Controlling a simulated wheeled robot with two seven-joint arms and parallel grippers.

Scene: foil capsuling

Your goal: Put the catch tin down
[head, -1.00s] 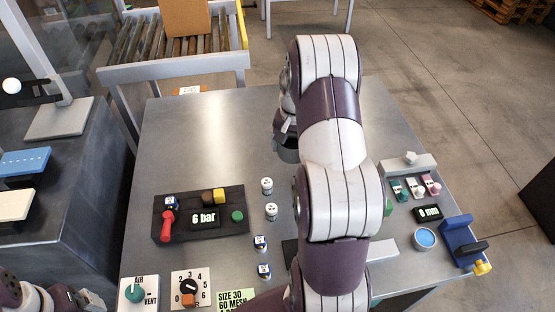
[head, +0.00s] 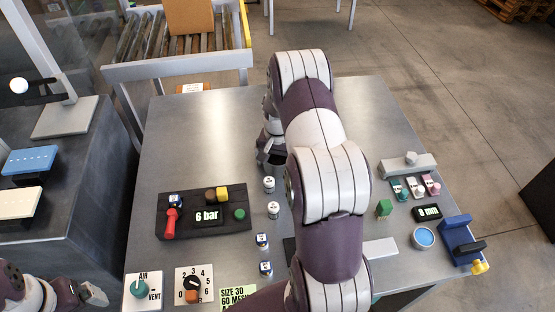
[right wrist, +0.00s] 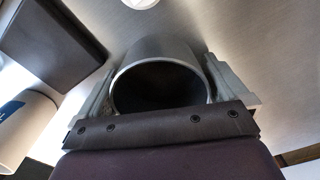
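The catch tin (right wrist: 158,82) is a grey metal cylinder with an open, dark mouth, filling the middle of the right wrist view. My right gripper (right wrist: 160,95) has one finger on each side of it, close against its wall, and looks shut on it. In the head view the tin (head: 276,160) is partly hidden by my right arm, just behind the white-capped jars. I cannot tell whether its base touches the table (head: 215,130). My left arm shows at the lower left corner, with what looks like its gripper (head: 95,293); its opening is unclear.
A black panel (head: 235,220) reading "6 bar" lies left of a row of small jars (head: 269,184). A green block (head: 384,208), a blue-topped round dish (head: 423,237) and a blue holder (head: 460,240) stand at right. The table's back left is clear.

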